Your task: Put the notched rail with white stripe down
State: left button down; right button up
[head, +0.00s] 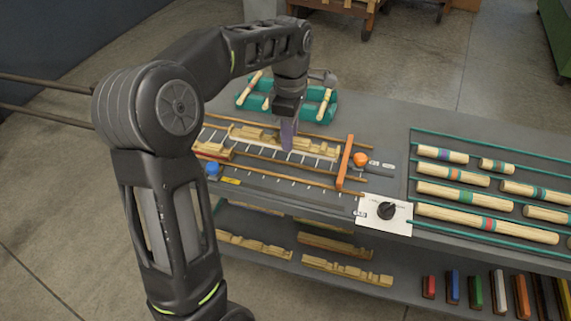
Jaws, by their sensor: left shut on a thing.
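My left gripper (287,136) points down over the bench fixture and is shut on a pale wooden notched rail (256,134). The rail lies lengthwise between the thin wooden rods of the fixture, and the fingers cover part of its middle. I cannot make out a white stripe on it, nor whether it touches the surface below. A pale ticked strip (325,157) shows just beneath it. Another notched piece (213,151) is at the fixture's left, partly behind my arm. My right gripper is not in view.
An orange bar (345,162) crosses the fixture's right end, beside an orange knob (360,159). A blue knob (212,169) is at left. A teal rack (254,101) stands behind. A dial plate (384,214) and banded dowels (452,194) are to the right. More notched rails (347,271) lie on the lower shelf.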

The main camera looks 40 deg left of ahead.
pick_arm(q)
jog(key=shift+f, duration=2.2)
jog(key=shift+f, duration=1.85)
jog(key=shift+f, duration=0.15)
jog(key=c, duration=1.2)
grip_release()
jog(key=shift+o, duration=0.2)
notch_tip(320, 180, up, 12)
jog(key=shift+r, duration=0.15)
